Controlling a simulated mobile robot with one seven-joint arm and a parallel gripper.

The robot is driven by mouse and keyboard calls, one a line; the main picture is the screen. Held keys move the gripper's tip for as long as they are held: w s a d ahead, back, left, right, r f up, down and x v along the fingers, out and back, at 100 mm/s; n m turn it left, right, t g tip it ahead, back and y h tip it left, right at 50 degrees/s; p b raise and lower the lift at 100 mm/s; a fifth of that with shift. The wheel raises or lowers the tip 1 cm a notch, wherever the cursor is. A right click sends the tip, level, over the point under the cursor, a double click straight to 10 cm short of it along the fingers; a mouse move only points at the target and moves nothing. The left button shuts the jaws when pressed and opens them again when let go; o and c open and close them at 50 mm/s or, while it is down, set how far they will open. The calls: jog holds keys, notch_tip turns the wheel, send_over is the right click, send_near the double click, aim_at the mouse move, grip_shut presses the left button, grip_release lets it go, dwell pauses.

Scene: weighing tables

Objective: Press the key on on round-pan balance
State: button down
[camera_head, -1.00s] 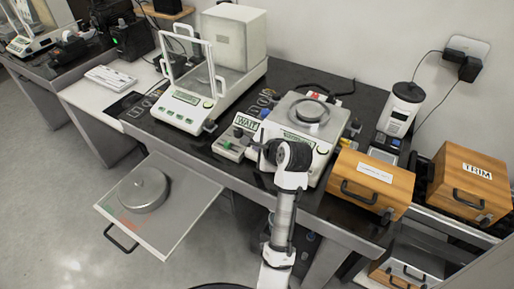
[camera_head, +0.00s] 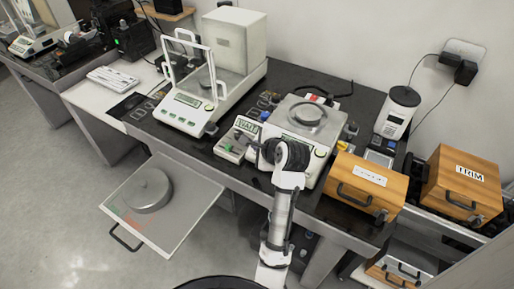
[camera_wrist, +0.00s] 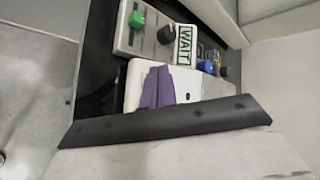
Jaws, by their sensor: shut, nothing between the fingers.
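The round-pan balance (camera_head: 327,137) stands on the dark bench, a white body with a round metal pan (camera_head: 307,114) on top. My arm covers much of its front in the head view, so the on key cannot be made out. In the wrist view, the shut purple fingers of my gripper (camera_wrist: 158,72) lie side by side over a white housing (camera_wrist: 212,86), probably the balance's front. Whether the fingertips touch it I cannot tell. No key shows clearly beside them.
A control box with a WAIT sign (camera_head: 246,125) and a green knob stands left of the balance. A glass-shielded balance (camera_head: 187,117) is further left. A wooden box (camera_head: 367,178) stands close on the right. A pull-out shelf (camera_head: 190,215) with a round weight juts out at front left.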

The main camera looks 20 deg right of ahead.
jog(key=shift+s+a+r+p, duration=0.1)
jog(key=shift+a+r+p, duration=0.05)
jog(key=shift+r, duration=0.4)
jog(key=shift+s+a+r+p, duration=0.1)
jog(key=shift+s+r+p, duration=0.05)
jog(key=shift+r, duration=0.45)
jog(key=shift+s+a+r+p, duration=0.1)
jog(key=shift+a+r+p, duration=0.05)
jog(key=shift+r, duration=0.4)
